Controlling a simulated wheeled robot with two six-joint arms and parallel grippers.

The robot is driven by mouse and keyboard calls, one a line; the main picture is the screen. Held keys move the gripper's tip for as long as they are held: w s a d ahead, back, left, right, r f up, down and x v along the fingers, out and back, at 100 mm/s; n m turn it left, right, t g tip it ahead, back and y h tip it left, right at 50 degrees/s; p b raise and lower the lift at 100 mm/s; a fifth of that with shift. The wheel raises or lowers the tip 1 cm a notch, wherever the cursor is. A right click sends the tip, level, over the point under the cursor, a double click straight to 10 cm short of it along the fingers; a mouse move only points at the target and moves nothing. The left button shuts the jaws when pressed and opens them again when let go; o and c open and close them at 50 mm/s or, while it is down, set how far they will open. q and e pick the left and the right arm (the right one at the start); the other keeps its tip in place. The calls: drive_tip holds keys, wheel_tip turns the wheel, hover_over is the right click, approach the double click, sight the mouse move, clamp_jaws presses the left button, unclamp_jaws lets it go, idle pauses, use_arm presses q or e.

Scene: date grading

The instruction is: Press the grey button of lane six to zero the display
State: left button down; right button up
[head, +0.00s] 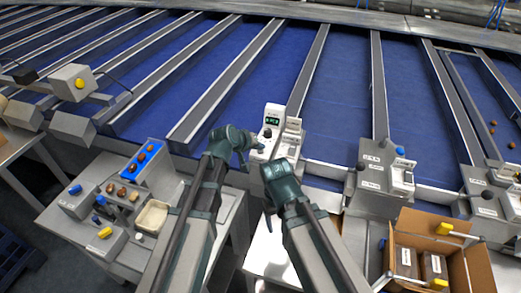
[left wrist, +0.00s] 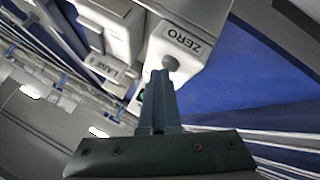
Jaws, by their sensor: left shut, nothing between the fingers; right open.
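The weighing unit of lane six (head: 272,117) stands at the lane's near end in the head view, with a small lit green display (head: 272,121) whose reading is too small to tell. In the left wrist view a LANE 6 label (left wrist: 113,70) and a ZERO label (left wrist: 184,41) show on its pale housing. The grey button (left wrist: 170,62) is beside the ZERO label. My left gripper (head: 243,158) is shut and empty, its tips (left wrist: 160,75) just at the button; I cannot tell if they touch. My right gripper (head: 269,208) is open and empty, lower in front of the unit.
A similar lane unit (head: 372,165) stands to the right. An open cardboard box (head: 428,222) is at the lower right. A bench with a blue tray (head: 143,160) and a pale bowl (head: 152,217) is at the left. Blue lanes run behind.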

use_arm(q)
drive_tip(key=shift+r+p, duration=0.9)
wheel_tip(320, 180, up, 5)
drive_tip(key=p, duration=0.5)
idle(0.7)
